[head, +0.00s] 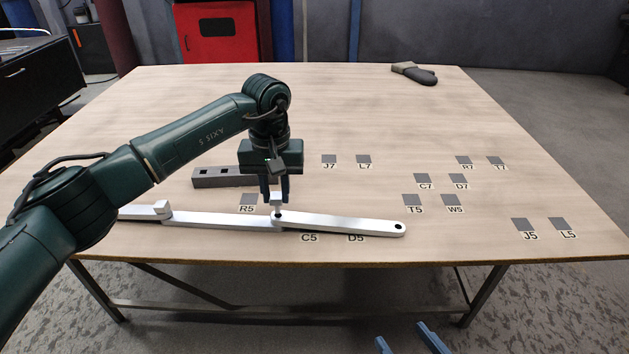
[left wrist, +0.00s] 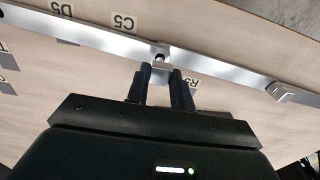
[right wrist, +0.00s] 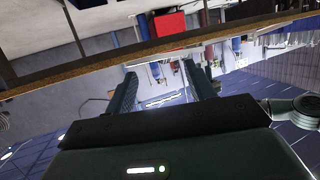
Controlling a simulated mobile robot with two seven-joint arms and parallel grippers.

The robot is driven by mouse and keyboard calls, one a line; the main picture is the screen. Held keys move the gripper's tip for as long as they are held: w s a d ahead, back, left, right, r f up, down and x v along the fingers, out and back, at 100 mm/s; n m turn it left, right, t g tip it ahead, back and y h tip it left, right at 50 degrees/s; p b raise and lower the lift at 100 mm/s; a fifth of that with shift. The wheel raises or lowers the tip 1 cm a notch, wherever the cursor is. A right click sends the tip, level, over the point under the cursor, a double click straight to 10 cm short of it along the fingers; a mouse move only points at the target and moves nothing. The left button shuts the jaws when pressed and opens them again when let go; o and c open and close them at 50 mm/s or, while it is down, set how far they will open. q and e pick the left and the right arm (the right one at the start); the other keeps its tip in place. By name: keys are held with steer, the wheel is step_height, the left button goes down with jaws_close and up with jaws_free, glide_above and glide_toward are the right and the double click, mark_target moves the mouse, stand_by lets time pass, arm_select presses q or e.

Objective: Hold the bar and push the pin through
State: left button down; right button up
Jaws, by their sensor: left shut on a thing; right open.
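A long silver-white bar (head: 340,225) lies along the table's front edge, with a dark round hole near its right end. It also crosses the left wrist view (left wrist: 225,72). My left gripper (head: 275,200) is shut on a small pale knob (left wrist: 161,63) on a short stem at the bar's middle. I cannot tell whether this knob is part of the bar or separate. My right gripper (head: 410,343) is open and empty in front of the table.
A grey block with square holes (head: 215,178) lies behind the bar. Dark squares with labels, such as J5 (head: 526,225), are spread over the wooden table (head: 520,110).

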mark_target(361, 223)
steer(key=shift+w, duration=0.1)
